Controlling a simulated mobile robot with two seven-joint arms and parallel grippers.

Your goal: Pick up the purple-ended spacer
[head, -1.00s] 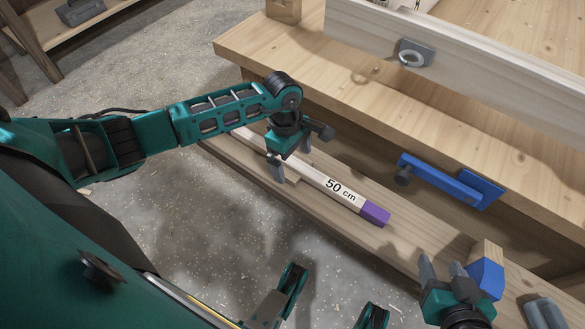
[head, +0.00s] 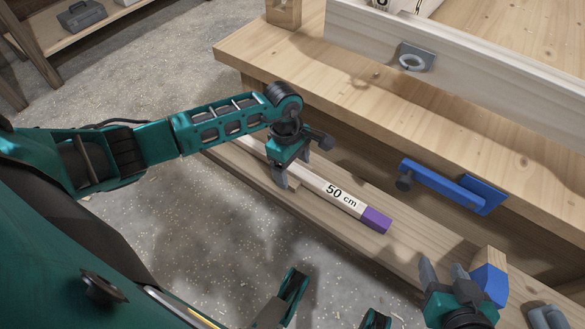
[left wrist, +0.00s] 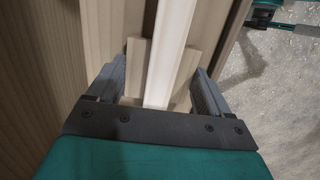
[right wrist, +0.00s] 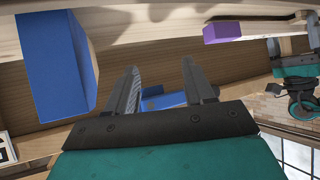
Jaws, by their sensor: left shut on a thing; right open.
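The purple-ended spacer is a long pale bar (head: 318,184) marked "50 cm" with a purple end (head: 376,220). It lies along the low wooden ledge at the bench front, and its purple end also shows in the right wrist view (right wrist: 228,32). My left gripper (head: 291,175) is shut on the spacer, away from the purple end. In the left wrist view its fingers (left wrist: 155,92) lie either side of the pale bar; the contact is hard to see. My right gripper (head: 441,272) is open and empty, lower right, beside a blue-ended wooden block (head: 487,280).
The wooden ledge (head: 300,215) runs below the workbench (head: 360,80). A blue clamp-like fitting (head: 440,180) sticks out from the bench front above the ledge. A metal ring plate (head: 414,58) is on the pale rail.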

